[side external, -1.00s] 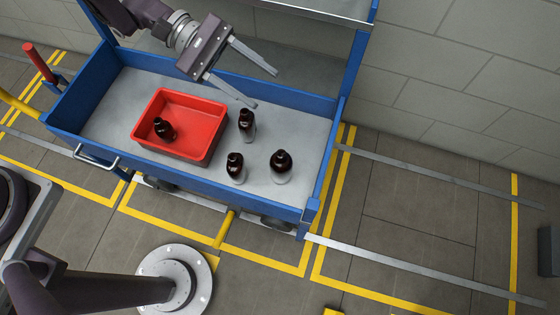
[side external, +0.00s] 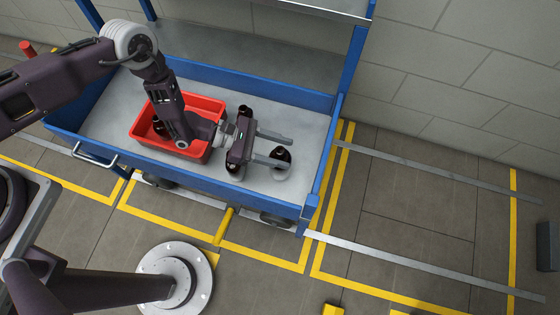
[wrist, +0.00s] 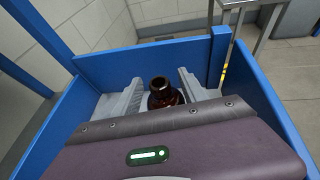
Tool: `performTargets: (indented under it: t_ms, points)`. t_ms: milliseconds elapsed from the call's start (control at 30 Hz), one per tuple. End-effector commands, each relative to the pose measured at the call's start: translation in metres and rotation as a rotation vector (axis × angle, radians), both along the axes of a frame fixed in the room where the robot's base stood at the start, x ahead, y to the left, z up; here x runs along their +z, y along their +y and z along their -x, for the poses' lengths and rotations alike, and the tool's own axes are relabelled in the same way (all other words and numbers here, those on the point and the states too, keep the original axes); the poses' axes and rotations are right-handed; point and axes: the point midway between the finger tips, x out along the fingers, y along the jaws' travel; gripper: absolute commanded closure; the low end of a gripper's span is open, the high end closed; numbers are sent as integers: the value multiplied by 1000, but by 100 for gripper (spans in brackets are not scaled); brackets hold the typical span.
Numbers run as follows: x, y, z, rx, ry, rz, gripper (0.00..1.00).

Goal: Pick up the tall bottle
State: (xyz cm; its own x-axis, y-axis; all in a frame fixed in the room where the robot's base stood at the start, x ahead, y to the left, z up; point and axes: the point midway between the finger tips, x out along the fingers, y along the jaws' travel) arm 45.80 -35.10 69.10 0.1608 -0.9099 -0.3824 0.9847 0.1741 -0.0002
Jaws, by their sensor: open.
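Amber bottles stand on the grey cart deck. A broad-bodied bottle (side external: 281,154) stands at the right, by my fingertips. My gripper (side external: 288,152) is open and points right, with its fingers reaching toward this bottle. In the wrist view, a dark bottle (wrist: 160,92) stands upright between the two spread fingers, its lower part hidden by my gripper body. Another bottle (side external: 234,170) stands below my gripper, partly covered. A slim bottle (side external: 245,110) behind my gripper shows only its top. I cannot tell surely which bottle is the tall one.
A red bin (side external: 142,127) on the deck at the left holds another bottle (side external: 159,126), partly hidden by my arm. The blue cart walls (side external: 325,170) rise around the deck. Bare deck (side external: 308,130) lies right of my fingers.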

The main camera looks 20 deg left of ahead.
Motion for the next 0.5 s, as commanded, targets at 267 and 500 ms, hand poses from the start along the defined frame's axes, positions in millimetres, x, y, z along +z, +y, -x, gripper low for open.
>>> performTargets:
  t_ms: [267,500]
  points:
    - [0,1,0,0,0,0,87]
    - [1,1,0,0,-1,0,100]
